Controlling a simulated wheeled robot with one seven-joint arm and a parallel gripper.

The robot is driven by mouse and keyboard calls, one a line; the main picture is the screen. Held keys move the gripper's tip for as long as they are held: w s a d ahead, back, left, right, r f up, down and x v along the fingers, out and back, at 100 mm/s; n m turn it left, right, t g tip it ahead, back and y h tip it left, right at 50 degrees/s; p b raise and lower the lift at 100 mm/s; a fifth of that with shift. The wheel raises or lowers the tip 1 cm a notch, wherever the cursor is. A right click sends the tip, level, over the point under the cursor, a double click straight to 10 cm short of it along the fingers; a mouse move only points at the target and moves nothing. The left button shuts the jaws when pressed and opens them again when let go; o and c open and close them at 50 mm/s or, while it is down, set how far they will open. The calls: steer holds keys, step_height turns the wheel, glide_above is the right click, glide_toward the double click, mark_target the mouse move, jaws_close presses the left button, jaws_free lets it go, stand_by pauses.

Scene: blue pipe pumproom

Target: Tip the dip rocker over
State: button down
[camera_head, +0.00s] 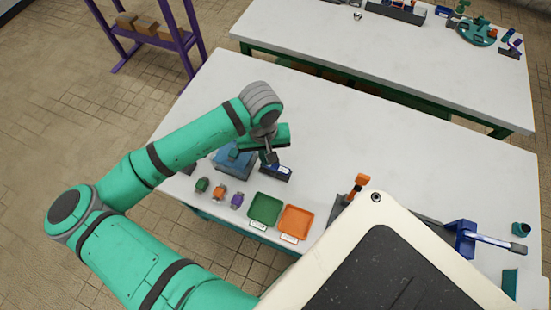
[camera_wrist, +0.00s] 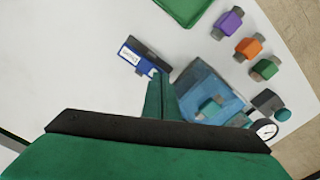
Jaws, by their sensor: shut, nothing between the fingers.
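A small dark unit with a blue-and-white label (camera_head: 275,172) stands on the white table and looks like the rocker. It also shows in the wrist view (camera_wrist: 146,58); its label is too small to read surely, and I cannot tell which way it is tipped. My gripper (camera_head: 271,159) is shut and empty, pointing down right beside this unit. In the wrist view my fingertips (camera_wrist: 157,78) overlap its lower right edge; I cannot tell whether they touch it.
A blue box (camera_head: 233,163) stands just left of my gripper, close to the fingers. Green, orange and purple fittings (camera_head: 219,192), a green tray (camera_head: 265,209) and an orange tray (camera_head: 296,222) lie toward the near edge.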

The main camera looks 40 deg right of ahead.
steer(key=shift+f, duration=0.3)
steer(key=shift+s+f, duration=0.1)
steer(key=shift+s, duration=0.1)
stand_by(0.3)
step_height(320, 180, up, 9)
steer(key=shift+w+f, duration=0.15)
steer(key=shift+w, duration=0.1)
stand_by(0.7)
steer(key=shift+a, duration=0.1)
steer(key=shift+s+d, duration=0.2)
